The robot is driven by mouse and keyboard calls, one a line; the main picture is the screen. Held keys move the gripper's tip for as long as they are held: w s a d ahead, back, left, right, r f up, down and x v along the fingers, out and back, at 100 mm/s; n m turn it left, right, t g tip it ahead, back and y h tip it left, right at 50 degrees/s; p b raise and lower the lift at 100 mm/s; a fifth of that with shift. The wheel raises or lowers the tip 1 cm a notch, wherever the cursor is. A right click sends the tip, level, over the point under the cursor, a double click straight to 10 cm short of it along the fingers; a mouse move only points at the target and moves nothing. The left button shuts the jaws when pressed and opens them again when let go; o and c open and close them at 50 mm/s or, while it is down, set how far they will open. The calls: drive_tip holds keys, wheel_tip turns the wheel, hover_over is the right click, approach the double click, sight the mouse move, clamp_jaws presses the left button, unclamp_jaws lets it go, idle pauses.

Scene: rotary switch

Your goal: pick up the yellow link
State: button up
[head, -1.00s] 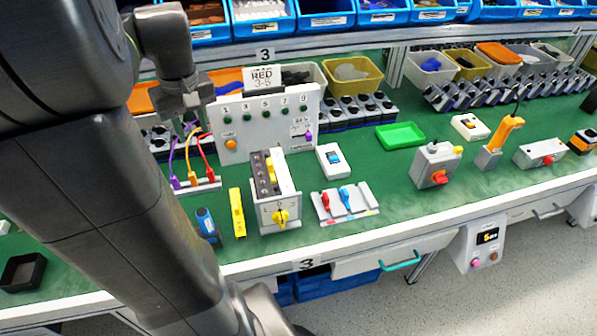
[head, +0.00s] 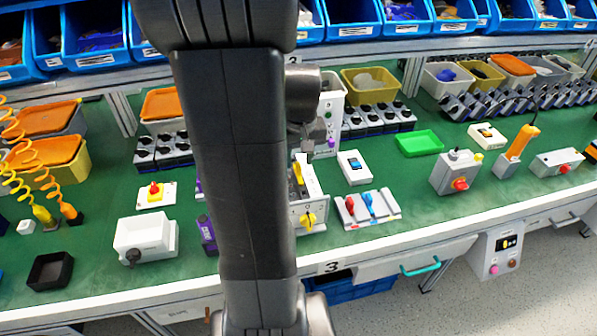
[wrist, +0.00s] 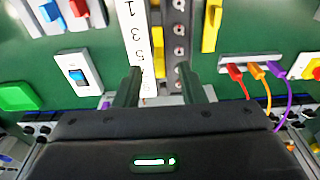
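A narrow yellow link (head: 298,173) shows on top of the unit, partly hidden by my arm. In the wrist view the yellow link (wrist: 159,66) lies between the white numbered plate (wrist: 137,38) and a dark terminal strip (wrist: 180,30). My gripper (wrist: 160,86) is over the unit, its two fingers apart on either side of the strip and link, with nothing held. A separate yellow bar (wrist: 212,25) lies on the bench beside the unit.
A white rocker switch box (head: 355,167) and a plate with red and blue levers (head: 367,207) stand right of the unit. A plug rack (wrist: 250,62) with red, orange and purple leads is close by. Green bench surface is bare between them.

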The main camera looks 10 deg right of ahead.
sight(299, 165)
drive_tip(key=f, duration=0.3)
drive_tip(key=shift+w+f, duration=0.1)
drive_tip(key=shift+w, duration=0.15)
clamp_jaws()
wheel_tip(299, 165, up, 13)
drive_tip(key=p, duration=0.3)
idle(0.6)
